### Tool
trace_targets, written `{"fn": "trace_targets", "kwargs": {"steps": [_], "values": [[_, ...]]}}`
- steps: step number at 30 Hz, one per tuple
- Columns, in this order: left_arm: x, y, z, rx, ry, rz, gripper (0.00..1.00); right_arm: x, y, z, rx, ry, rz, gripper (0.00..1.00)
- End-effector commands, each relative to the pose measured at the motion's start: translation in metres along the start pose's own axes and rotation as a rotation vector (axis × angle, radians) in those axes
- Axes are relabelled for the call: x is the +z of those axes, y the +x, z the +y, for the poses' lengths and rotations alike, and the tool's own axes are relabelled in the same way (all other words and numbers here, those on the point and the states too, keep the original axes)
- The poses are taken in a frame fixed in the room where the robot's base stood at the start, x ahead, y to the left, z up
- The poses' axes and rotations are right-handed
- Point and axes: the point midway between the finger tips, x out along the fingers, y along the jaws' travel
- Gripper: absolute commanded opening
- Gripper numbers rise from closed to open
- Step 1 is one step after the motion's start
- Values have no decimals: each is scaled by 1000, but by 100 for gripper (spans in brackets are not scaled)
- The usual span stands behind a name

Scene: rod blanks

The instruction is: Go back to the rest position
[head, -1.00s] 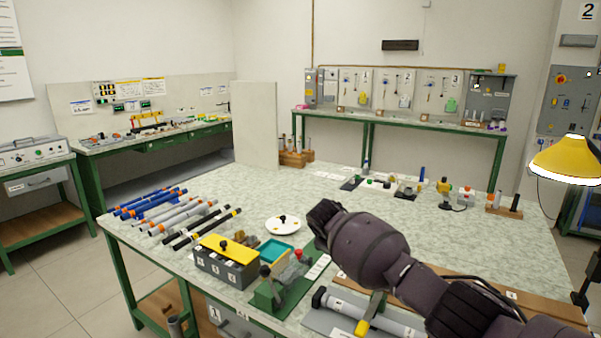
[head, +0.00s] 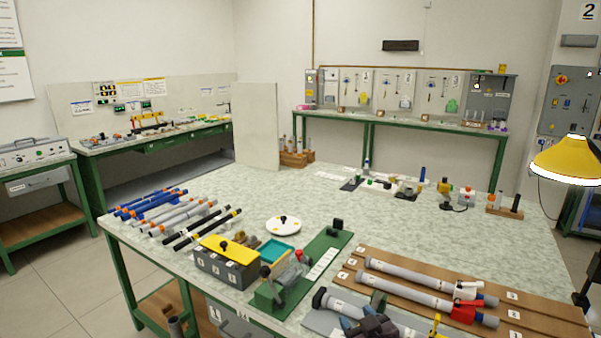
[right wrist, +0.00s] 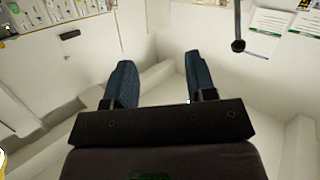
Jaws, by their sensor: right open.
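Blue, grey and black rod blanks (head: 180,215) lie in rows at the left of the speckled table (head: 330,205). Two more grey rods (head: 405,285) lie on a brown board at the right, with red and white pieces at their right ends. My left gripper is not seen.
A grey box with a yellow lid (head: 228,262) and a green fixture (head: 285,285) stand near the table's front edge. A white round plate (head: 283,225) lies behind them. A yellow lamp (head: 566,160) hangs at the right. The table's middle is largely clear.

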Motion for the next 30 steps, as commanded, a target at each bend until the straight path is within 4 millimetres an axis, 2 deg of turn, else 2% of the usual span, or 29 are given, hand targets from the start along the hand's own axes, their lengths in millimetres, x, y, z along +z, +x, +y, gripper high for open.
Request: {"fn": "trace_targets", "kwargs": {"steps": [1, 8, 12, 17, 21, 25, 30], "values": [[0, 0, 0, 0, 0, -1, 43, 12, -18, 5, 20, 21, -1, 51], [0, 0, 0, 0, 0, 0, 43, 64, -95, 25, 110, 79, -40, 51], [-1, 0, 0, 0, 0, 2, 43, 103, -145, 32, 161, 108, -113, 51], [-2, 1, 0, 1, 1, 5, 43, 154, -205, 33, 209, 143, -228, 51], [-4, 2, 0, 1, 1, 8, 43, 198, -253, 26, 233, 171, -339, 51], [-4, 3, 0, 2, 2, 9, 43, 222, -283, 17, 240, 187, -405, 51], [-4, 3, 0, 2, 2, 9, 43, 233, -298, 12, 244, 195, -438, 51]]}}
